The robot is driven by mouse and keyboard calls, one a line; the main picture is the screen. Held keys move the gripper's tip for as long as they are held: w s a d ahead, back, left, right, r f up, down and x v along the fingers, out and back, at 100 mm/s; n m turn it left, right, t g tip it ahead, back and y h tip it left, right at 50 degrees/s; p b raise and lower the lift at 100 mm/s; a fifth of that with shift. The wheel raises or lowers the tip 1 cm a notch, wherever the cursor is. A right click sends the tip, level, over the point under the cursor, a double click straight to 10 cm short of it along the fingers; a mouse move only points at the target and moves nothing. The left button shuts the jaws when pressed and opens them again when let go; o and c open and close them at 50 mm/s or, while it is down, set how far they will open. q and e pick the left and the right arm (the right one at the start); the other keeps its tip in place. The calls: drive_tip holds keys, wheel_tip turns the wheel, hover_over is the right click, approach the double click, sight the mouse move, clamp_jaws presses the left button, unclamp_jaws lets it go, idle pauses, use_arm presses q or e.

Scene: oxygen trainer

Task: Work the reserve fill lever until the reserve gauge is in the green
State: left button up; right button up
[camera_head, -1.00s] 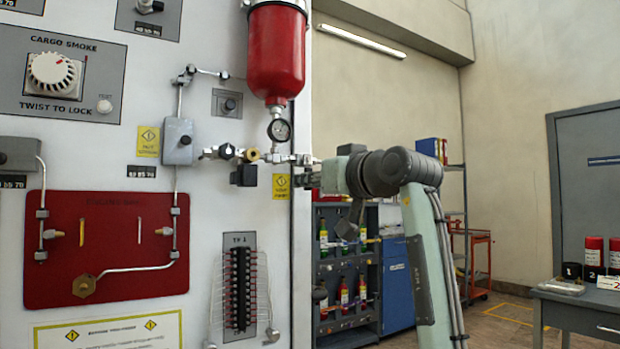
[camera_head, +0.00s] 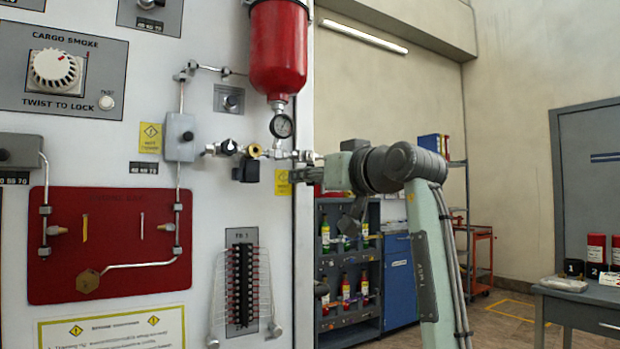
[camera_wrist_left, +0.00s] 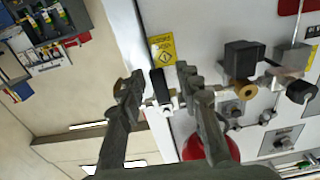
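A red reserve bottle (camera_head: 277,50) hangs at the panel's right edge, with a small round gauge (camera_head: 282,126) below it. The gauge face looks dark; its needle and green band are too small to read. Below the gauge runs a pipe fitting with a brass ring (camera_head: 254,150). My left gripper (camera_head: 306,173) is at the panel edge right of this fitting. In the left wrist view its fingers (camera_wrist_left: 158,85) stand apart on either side of a black lever handle (camera_wrist_left: 161,88), with a gap visible. The lever is hidden in the head view. My right gripper is not in view.
A yellow tag (camera_head: 283,183) and a black box (camera_head: 246,170) sit close to the gripper. A red plate with pipes (camera_head: 110,240) lies lower left.

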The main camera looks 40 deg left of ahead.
use_arm(q)
drive_tip(key=v, duration=1.1)
drive_tip(key=shift+s+d, duration=0.15)
drive_tip(key=shift+d, duration=0.2)
idle(0.6)
